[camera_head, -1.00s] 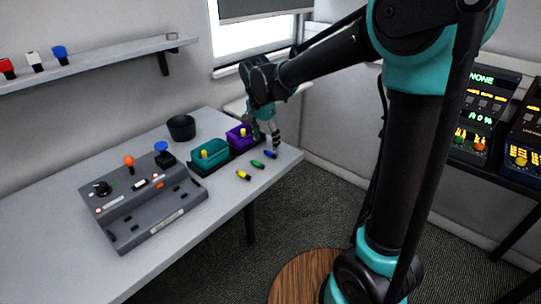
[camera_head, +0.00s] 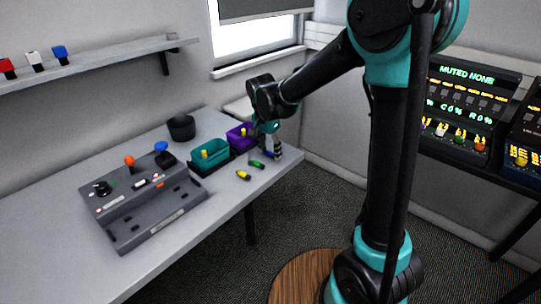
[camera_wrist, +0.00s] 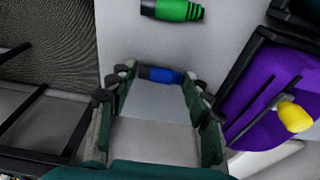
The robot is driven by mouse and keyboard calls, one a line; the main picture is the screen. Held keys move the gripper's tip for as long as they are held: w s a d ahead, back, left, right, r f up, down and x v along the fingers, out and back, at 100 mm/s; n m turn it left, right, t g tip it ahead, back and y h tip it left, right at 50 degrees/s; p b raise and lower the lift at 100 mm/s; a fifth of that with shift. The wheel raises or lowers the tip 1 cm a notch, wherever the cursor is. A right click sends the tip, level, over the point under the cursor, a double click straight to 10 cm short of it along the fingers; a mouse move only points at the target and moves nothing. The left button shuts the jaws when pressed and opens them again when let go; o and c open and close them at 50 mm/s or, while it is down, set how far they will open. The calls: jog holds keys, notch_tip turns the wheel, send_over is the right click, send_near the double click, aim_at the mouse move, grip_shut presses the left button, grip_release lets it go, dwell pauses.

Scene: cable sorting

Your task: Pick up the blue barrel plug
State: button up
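The blue barrel plug (camera_wrist: 162,75) lies on the grey table between the tips of my gripper (camera_wrist: 161,84) in the wrist view. One finger is on each side of it, and the fingers stand apart, open. I cannot tell whether either finger touches the plug. In the head view my gripper (camera_head: 270,146) is low over the table near its right edge, and the blue plug (camera_head: 268,155) is partly hidden by it.
A green plug (camera_wrist: 172,9) and a yellow plug (camera_head: 243,175) lie nearby on the table. A purple bin (camera_wrist: 262,90) with a yellow piece stands close beside my gripper. A teal bin (camera_head: 210,153) and a grey control panel (camera_head: 145,205) are farther left.

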jog(key=c, duration=0.6)
